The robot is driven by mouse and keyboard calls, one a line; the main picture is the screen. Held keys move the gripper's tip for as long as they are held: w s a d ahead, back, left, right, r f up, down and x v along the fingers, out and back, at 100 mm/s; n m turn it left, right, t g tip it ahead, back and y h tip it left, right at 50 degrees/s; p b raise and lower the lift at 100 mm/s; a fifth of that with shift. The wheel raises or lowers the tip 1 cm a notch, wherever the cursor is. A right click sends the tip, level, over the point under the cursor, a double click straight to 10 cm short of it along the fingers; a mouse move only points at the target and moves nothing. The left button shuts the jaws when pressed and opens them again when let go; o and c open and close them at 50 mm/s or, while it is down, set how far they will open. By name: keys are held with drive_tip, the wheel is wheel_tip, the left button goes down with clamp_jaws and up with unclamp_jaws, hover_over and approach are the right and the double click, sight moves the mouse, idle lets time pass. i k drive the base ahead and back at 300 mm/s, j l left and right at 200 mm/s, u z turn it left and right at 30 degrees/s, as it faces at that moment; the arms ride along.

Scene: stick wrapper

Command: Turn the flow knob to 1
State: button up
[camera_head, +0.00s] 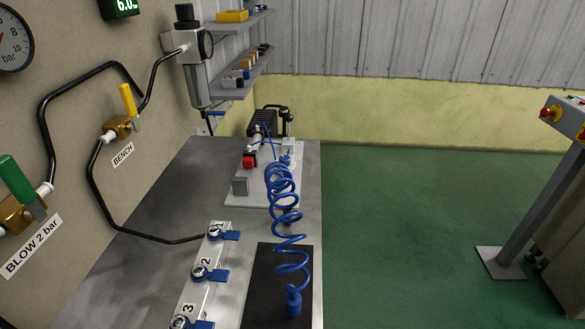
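No part marked as a flow knob can be made out for sure. A small assembly with a red part (250,161) and a black ribbed block (263,122) stands on a light plate (233,197) at the back of the bench. A pale manifold (192,291) at the front carries blue-levered valves numbered 1 (224,233), 2 (208,272) and 3 (190,322); the third is partly cut off. My gripper is not in view.
A coiled blue hose (287,215) runs from the assembly to a dark mat (262,295). Wall valves have a yellow handle (128,101), labelled BENCH, and a green handle (16,180), labelled BLOW 2 bar. A regulator (186,48) hangs above. Green floor (400,230) lies open to the right.

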sight(285, 160)
drive_tip(key=i+l, duration=0.25)
drive_tip(key=l, duration=0.15)
drive_tip(key=i+l+u, duration=0.1)
drive_tip(key=l, duration=0.2)
drive_tip(key=i+l+u, duration=0.1)
drive_tip(key=i+l, duration=0.15)
drive_tip(key=i+l+u, duration=0.15)
drive_tip(key=l, duration=0.25)
drive_tip(key=i+l+u, duration=0.1)
drive_tip(key=l, duration=0.25)
drive_tip(key=i+l+u, duration=0.1)
drive_tip(key=l, duration=0.25)
